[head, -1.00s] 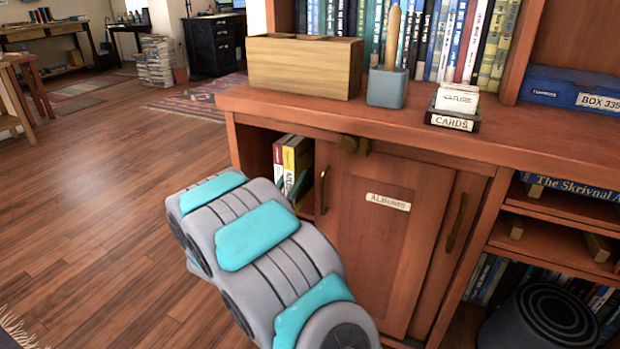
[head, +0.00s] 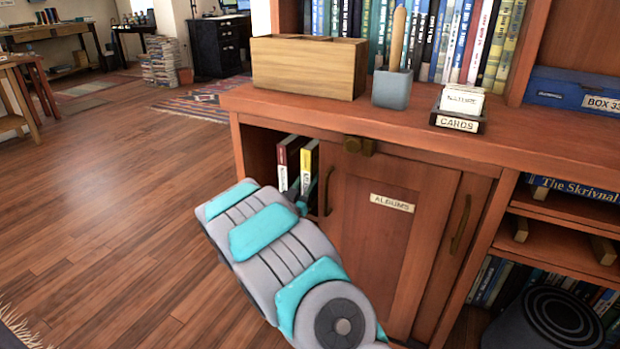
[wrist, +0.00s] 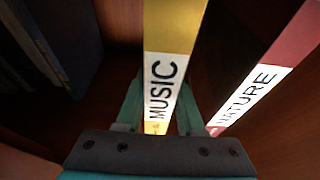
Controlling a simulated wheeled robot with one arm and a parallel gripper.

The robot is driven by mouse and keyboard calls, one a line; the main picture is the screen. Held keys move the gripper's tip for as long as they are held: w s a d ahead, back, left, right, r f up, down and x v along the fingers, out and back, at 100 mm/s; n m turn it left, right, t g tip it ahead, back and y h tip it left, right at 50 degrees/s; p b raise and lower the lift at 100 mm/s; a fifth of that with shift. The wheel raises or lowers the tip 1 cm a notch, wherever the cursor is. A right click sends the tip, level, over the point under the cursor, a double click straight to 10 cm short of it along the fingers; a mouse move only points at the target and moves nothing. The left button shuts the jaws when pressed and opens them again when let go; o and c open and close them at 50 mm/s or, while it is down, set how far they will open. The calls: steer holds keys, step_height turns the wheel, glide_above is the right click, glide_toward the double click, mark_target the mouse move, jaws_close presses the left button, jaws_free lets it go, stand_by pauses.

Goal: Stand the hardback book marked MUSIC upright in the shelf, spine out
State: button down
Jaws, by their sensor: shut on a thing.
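The MUSIC book (wrist: 162,88) has a yellow spine with a white label, and the spine faces out toward my wrist camera. In the head view its yellow spine (head: 309,160) shows upright in the open shelf compartment left of the ALBUMS door. My gripper (wrist: 158,112) is shut on it, one teal finger on each side near the label end. In the head view my gripper (head: 301,194) is mostly hidden behind my arm. The shelf (head: 258,150) is reddish wood. The book's base is hidden, so I cannot tell whether it touches the shelf floor.
The red NATURE book (wrist: 255,85) stands beside it, also seen in the head view (head: 287,160). Dark books (wrist: 60,45) stand at the left in the wrist view. A wooden box (head: 308,68) sits on top.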

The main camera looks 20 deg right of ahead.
steer(key=c, duration=0.5)
jaws_free()
steer(key=shift+r, duration=0.15)
steer(key=v, duration=1.2)
steer(key=shift+w, duration=0.1)
